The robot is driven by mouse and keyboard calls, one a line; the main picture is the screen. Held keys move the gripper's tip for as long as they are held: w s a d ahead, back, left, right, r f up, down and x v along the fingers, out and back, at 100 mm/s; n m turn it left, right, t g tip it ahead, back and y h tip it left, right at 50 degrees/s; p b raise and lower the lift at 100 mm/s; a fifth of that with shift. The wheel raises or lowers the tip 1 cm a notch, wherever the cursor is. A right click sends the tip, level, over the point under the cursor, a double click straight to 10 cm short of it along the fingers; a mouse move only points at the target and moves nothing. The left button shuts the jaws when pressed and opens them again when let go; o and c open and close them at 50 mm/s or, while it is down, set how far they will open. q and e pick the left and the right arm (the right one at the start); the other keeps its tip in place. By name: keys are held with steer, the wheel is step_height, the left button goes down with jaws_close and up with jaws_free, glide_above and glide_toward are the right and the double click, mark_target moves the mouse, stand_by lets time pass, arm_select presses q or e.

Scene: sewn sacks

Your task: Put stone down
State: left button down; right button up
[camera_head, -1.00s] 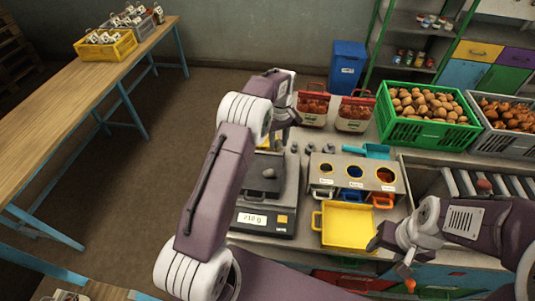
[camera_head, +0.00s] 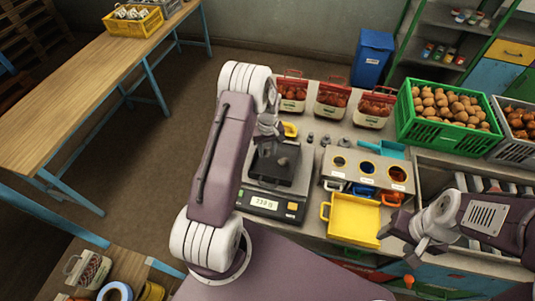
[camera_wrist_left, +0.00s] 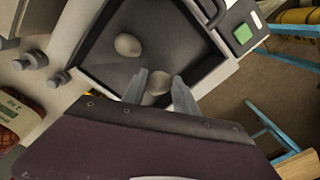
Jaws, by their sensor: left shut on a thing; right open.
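My left gripper (camera_head: 268,148) points down over the black pan of the scale (camera_head: 266,203). In the left wrist view its fingers (camera_wrist_left: 159,88) are shut on a rounded grey-brown stone (camera_wrist_left: 158,82). I cannot tell whether this stone touches the pan. Another pale stone (camera_wrist_left: 128,45) lies on the pan beside it, apart from the fingers, and also shows in the head view (camera_head: 282,161). The scale's lit display (camera_head: 264,201) is too small to read surely. My right gripper (camera_head: 416,243) is open and empty beside the yellow tray (camera_head: 353,219).
A sorting block (camera_head: 367,172) with round holes stands right of the scale, and small grey weights (camera_head: 325,140) stand behind. Several red-and-white bags (camera_head: 331,97) line the back. A green crate (camera_head: 447,116) of brown lumps stands at the back right.

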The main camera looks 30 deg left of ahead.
mark_target(268, 155)
arm_select(q)
step_height(268, 155, down, 4)
steer(key=shift+r+p, duration=0.15)
steer(key=shift+p, duration=0.65)
steer(key=shift+w+f, duration=0.2)
steer(key=c, duration=1.4)
jaws_free()
steer(key=shift+s+b, duration=0.15)
steer(key=shift+b, duration=0.15)
steer(key=shift+o, duration=0.7)
steer(key=shift+s, duration=0.1)
